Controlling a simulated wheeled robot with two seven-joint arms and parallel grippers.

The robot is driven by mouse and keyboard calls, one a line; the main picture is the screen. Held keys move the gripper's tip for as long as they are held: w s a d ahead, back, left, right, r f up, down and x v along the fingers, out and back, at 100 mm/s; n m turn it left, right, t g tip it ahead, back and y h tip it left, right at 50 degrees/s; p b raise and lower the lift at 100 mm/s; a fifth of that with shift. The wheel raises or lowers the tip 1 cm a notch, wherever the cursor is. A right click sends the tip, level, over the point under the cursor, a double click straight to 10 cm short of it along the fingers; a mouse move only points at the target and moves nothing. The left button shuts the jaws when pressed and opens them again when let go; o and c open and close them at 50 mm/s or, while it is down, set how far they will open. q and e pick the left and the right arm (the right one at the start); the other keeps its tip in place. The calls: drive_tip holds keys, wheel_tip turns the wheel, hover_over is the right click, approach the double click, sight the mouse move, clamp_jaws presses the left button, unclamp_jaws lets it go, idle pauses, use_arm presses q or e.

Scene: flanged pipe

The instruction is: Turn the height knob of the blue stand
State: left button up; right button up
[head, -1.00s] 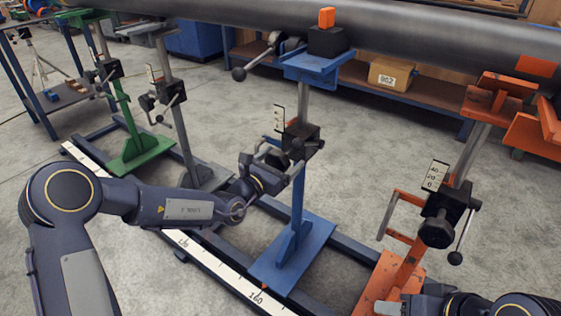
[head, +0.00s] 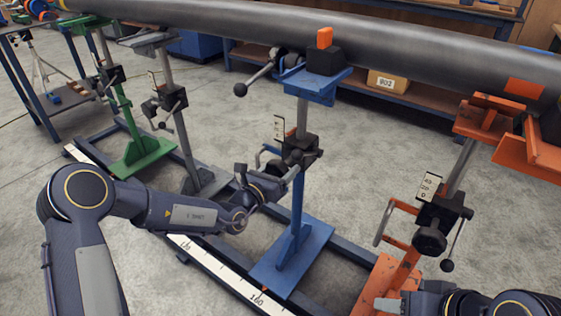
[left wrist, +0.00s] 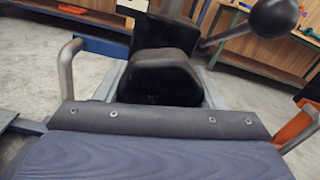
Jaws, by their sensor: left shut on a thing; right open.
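The blue stand (head: 300,215) stands on the floor rail in the middle of the head view. Its black clamp block (head: 303,145) sits partway up the post, beside a small white scale (head: 279,128). My left gripper (head: 284,168) reaches it from the left and is shut at the dark height knob. In the left wrist view this black knob (left wrist: 160,75) is straight ahead, just past the gripper body. The fingertips and their contact are hidden there. A black ball-ended lever (left wrist: 275,17) is at upper right. My right gripper (head: 388,305) is open at the bottom right, near the orange stand's base.
A large grey pipe (head: 430,62) runs over the stands. The orange stand (head: 435,215) is to the right; the green (head: 140,155) and grey (head: 185,140) stands are to the left. A pale ruler (head: 215,262) lies along the rail. A cardboard box (head: 388,82) is behind.

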sight(275, 174)
use_arm(q)
drive_tip(key=n+p, duration=0.3)
drive_tip(key=p, duration=0.1)
drive_tip(key=n+p, duration=0.8)
drive_tip(key=p, duration=0.1)
drive_tip(key=shift+s+d+r, duration=0.1)
drive_tip(key=shift+s+r, duration=0.05)
drive_tip(key=shift+r, duration=0.1)
drive_tip(key=n+p, duration=0.2)
drive_tip(key=n, duration=0.1)
drive_tip(key=shift+n+p, duration=0.3)
drive_tip(key=shift+p, duration=0.05)
drive_tip(key=shift+f+n+p, duration=0.1)
drive_tip(key=shift+n+p, duration=0.65)
drive_tip(key=shift+n, duration=0.75)
drive_tip(key=o, duration=1)
drive_tip(key=p+v, duration=0.1)
drive_tip(key=v, duration=0.5)
drive_tip(key=shift+s, duration=0.1)
drive_tip(key=shift+v, duration=0.8)
